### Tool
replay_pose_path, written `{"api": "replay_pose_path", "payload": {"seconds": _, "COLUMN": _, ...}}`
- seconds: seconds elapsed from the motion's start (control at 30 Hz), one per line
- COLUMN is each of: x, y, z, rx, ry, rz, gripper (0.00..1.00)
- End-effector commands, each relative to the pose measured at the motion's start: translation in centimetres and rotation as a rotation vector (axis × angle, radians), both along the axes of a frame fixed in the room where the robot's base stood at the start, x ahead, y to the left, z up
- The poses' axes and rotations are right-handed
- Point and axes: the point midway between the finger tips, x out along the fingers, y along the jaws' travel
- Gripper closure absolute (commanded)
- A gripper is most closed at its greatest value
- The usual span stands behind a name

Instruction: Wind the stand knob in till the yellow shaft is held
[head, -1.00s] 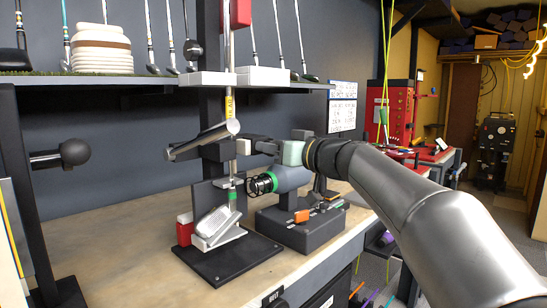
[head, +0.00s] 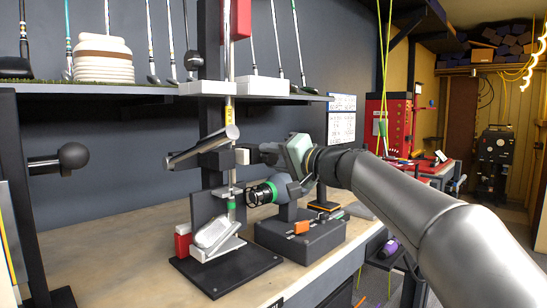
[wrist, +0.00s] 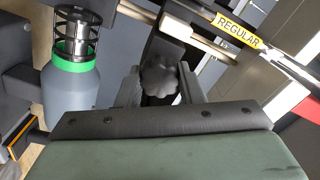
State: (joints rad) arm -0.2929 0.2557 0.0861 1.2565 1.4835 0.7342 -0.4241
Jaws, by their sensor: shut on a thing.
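The stand knob (wrist: 160,72) is dark and lobed and sits between the fingers of my gripper (wrist: 158,92) in the wrist view. My gripper (head: 257,154) is shut on it, beside the stand's dark clamp (head: 216,159) in the head view, where the fingers hide the knob. The shaft (head: 231,76) is a silvery upright rod with a yellow label (head: 229,113). The label (wrist: 237,30) reads REGULAR in the wrist view. The shaft runs down by the clamp to a club head (head: 213,233) on the base. I cannot tell whether the clamp touches the shaft.
A silver tilted cylinder (head: 203,147) sticks out at the clamp. A grey bottle with a green collar (wrist: 70,85) is close left of the knob, by the dark tool block (head: 300,236). A shelf (head: 120,92) with clubs is above. The front-left bench top is bare.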

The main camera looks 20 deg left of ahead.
Motion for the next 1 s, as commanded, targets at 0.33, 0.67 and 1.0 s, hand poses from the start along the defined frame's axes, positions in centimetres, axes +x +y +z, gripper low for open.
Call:
{"api": "replay_pose_path", "payload": {"seconds": 0.33, "x": 0.07, "y": -0.05, "z": -0.05, "rx": 0.146, "ry": 0.297, "rz": -0.001, "gripper": 0.89}}
{"api": "replay_pose_path", "payload": {"seconds": 0.67, "x": 0.04, "y": -0.03, "z": -0.04, "rx": 0.286, "ry": 0.578, "rz": -0.001, "gripper": 0.89}}
{"api": "replay_pose_path", "payload": {"seconds": 1.0, "x": 0.04, "y": -0.04, "z": -0.03, "rx": 0.431, "ry": 0.868, "rz": -0.001, "gripper": 0.89}}
